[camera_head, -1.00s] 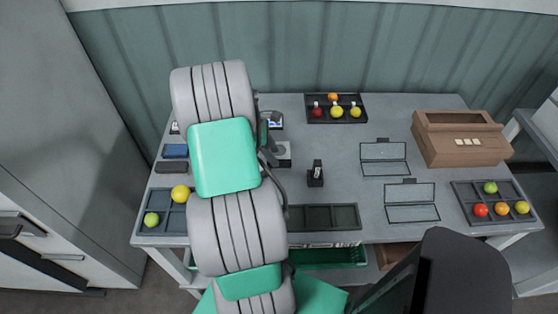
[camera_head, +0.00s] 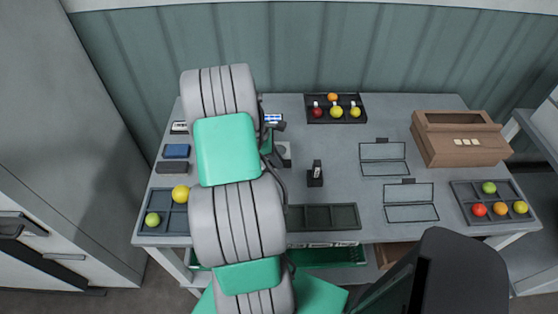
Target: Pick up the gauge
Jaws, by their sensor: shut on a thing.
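The gauge (camera_head: 273,118) appears to be the small piece with a blue-and-white face, just right of my upper arm links near the back of the table. My gripper (camera_head: 274,127) shows only as a small dark part beside it, mostly hidden behind my arm. It is shut on the gauge. The fingertips and the lower part of the gauge cannot be made out. Whether the gauge touches the tabletop cannot be told.
A black stand (camera_head: 315,180) and a grey device (camera_head: 284,154) are near the gripper. A fruit tray (camera_head: 312,119) is at the back, an empty dark tray (camera_head: 345,217) in front. Wire frames (camera_head: 411,213) and a brown box (camera_head: 460,150) stand right. Open tabletop lies mid-right.

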